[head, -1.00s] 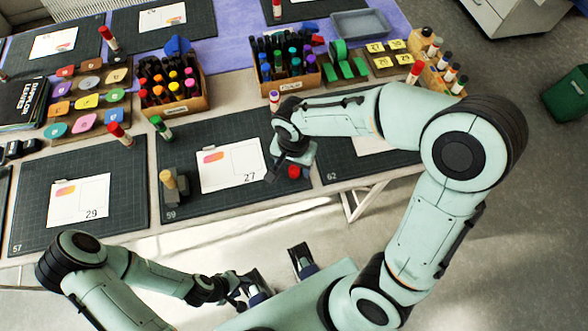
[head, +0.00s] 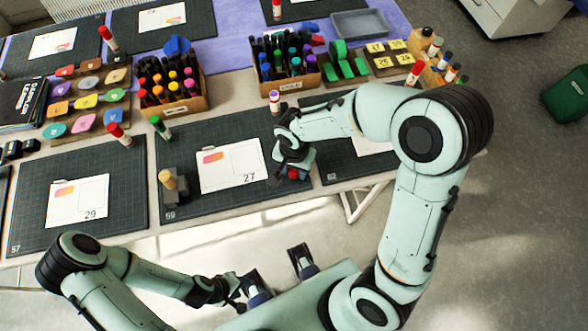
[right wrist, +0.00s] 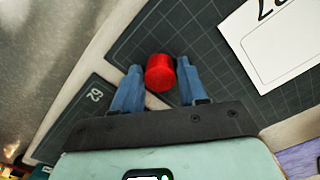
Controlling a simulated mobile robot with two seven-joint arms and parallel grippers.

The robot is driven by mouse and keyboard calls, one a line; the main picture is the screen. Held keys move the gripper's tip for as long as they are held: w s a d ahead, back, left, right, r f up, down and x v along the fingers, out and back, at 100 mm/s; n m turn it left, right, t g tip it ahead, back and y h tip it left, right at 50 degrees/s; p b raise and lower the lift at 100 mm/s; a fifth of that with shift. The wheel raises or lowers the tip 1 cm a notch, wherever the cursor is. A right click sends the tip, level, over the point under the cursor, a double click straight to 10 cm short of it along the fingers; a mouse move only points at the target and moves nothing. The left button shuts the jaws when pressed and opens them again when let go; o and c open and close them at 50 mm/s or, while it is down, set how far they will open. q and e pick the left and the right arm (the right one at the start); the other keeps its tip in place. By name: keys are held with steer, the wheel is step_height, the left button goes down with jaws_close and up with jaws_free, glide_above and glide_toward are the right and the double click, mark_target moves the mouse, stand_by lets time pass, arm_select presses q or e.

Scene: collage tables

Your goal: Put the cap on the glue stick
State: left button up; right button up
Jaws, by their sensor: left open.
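The uncapped glue stick (head: 167,179), with a pale yellowish top, stands upright in a dark grey holder (head: 176,194) on the mat marked 59. The red cap (head: 293,174) is near that mat's front right corner, right of the glue stick. My right gripper (head: 290,175) is down at the cap. In the right wrist view its blue fingers (right wrist: 160,80) stand on either side of the red cap (right wrist: 160,73), very close to it; I cannot tell whether they press on it. My left gripper (head: 239,301) is open and empty, low in front of the table.
A white card (head: 228,170) marked 27 lies between the holder and the cap. Marker boxes (head: 187,107) are farther back. The mat's front strip is clear.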

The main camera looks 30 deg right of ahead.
steer(key=c, duration=0.5)
steer(key=shift+c, duration=0.2)
steer(key=shift+r, duration=0.1)
step_height(320, 180, up, 20)
steer(key=p, duration=0.3)
